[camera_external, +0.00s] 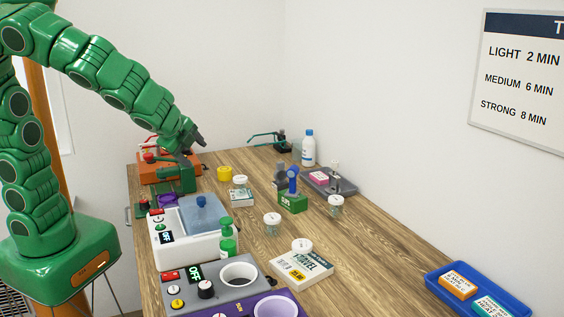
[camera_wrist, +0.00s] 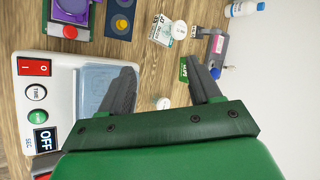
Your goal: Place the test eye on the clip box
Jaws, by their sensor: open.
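A small green box with white lettering (camera_external: 292,204) stands mid-table; it may be the clip box, but the lettering is too small to read. It also shows in the wrist view (camera_wrist: 184,70), partly hidden by my right finger. A blue upright piece (camera_external: 292,182) shows at it. I cannot tell which thing is the test eye. Several small round white-topped pieces stand about, one on bare wood (camera_external: 272,218), one on a book (camera_external: 302,245). My gripper (camera_external: 195,143) is open and empty, above the table's left side. In the wrist view a white-topped piece (camera_wrist: 163,103) shows between the fingers (camera_wrist: 159,68).
A grey tray (camera_external: 340,186) and white bottle (camera_external: 308,148) are at the back. A blue tray (camera_external: 432,272) holds boxes. Bare wood lies right of centre.

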